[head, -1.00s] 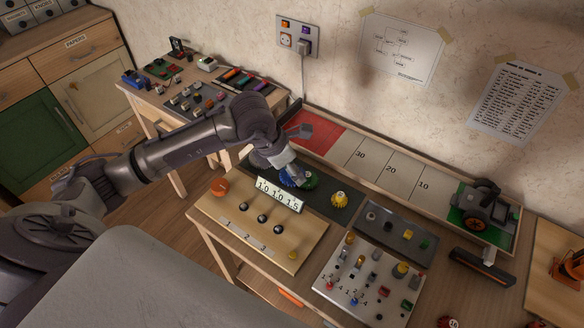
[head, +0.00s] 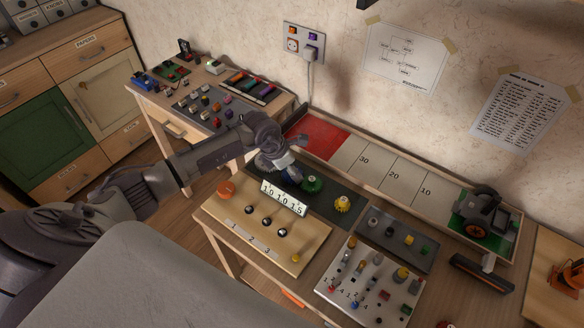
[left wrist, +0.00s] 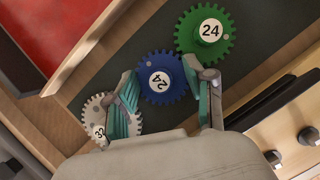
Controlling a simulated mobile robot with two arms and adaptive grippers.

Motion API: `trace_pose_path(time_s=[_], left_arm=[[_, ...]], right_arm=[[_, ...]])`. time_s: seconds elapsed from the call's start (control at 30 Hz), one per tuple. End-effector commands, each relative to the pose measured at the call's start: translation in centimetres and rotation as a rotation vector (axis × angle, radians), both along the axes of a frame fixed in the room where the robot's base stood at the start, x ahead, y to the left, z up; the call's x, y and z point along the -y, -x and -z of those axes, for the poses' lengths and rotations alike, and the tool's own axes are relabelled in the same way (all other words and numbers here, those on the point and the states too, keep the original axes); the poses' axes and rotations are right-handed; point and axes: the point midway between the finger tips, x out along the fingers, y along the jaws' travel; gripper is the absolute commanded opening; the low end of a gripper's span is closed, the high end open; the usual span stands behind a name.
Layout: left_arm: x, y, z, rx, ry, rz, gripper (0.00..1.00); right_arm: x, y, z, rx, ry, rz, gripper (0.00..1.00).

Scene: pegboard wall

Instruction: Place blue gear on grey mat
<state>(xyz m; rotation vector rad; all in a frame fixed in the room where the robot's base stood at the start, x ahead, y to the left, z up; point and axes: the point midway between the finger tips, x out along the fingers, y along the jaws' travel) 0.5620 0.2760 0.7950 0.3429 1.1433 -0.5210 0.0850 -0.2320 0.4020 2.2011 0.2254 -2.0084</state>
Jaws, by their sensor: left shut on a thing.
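The blue gear (left wrist: 161,79), labelled 24, is between the two fingers of my left gripper (left wrist: 165,92), which is shut on it. In the head view the blue gear (head: 291,176) is partly hidden under my left gripper. It is over the dark grey mat (head: 322,206); I cannot tell whether it touches the mat. A green gear (left wrist: 204,31), also labelled 24, is right beside it. A pale grey gear (left wrist: 98,110) marked 32 is partly hidden by the left finger in the wrist view. My right gripper is not in view.
A wooden board (head: 238,217) with black knobs and a number display (head: 283,198) lies in front. Behind runs a tray with a red section (head: 318,139). Grey panels with small parts (head: 397,240) are at right.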

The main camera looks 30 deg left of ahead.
Motion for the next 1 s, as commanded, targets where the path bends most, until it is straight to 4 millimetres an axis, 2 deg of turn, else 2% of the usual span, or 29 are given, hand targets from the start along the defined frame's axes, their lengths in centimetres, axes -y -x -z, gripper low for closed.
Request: trace_pose_path(time_s=[0.2, 0.23, 0.37, 0.77, 0.87, 1.0], left_arm=[[0.0, 0.0, 0.4, 0.000, 0.000, 0.000, 0.34], [0.0, 0.0, 0.3, 0.000, 0.000, 0.000, 0.57], [0.0, 0.0, 0.2, -0.001, -0.001, 0.000, 0.79], [-0.1, 0.0, -0.3, 0.000, 0.000, 0.000, 0.79], [-0.4, 0.4, -1.4, 0.003, -0.002, 0.000, 0.79], [-1.1, 1.3, -4.0, 0.003, -0.003, 0.000, 0.79]], right_arm=[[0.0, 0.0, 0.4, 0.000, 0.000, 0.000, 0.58], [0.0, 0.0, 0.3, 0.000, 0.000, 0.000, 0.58], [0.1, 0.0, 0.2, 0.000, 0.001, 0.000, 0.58], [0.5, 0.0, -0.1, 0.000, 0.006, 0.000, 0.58], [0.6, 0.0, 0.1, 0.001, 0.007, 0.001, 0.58], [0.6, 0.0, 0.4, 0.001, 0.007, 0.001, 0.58]])
